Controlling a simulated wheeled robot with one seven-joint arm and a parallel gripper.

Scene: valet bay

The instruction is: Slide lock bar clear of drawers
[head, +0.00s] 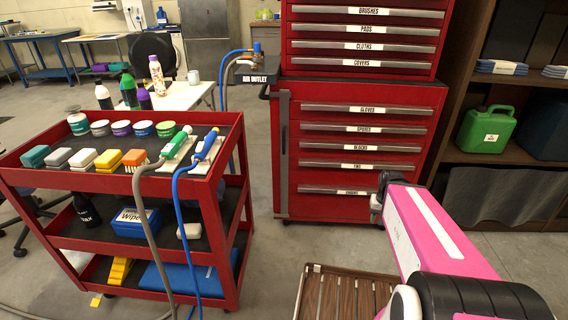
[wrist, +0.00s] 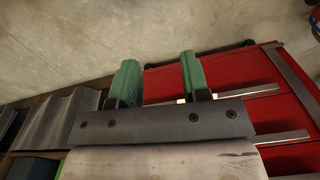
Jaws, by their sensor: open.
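The red tool chest (head: 284,195) stands in the middle of the head view, with labelled drawers and long grey handles. A dark grey upright bar (head: 284,122), which looks like the lock bar, is at the left edge of the lower drawers, beside the handles' left ends. My gripper (head: 377,203) is in front of the chest's lower right part, its fingers hard to make out there. In the wrist view my gripper (wrist: 158,82) shows two green fingers, apart and empty, with the red chest (wrist: 222,72) beyond them.
A red cart (head: 225,190) with bottles, sponges and hoses stands at the left. A slatted wooden platform (head: 338,292) lies on the floor in front. A shelf with a green can (head: 486,129) is at the right. Floor between cart and chest is clear.

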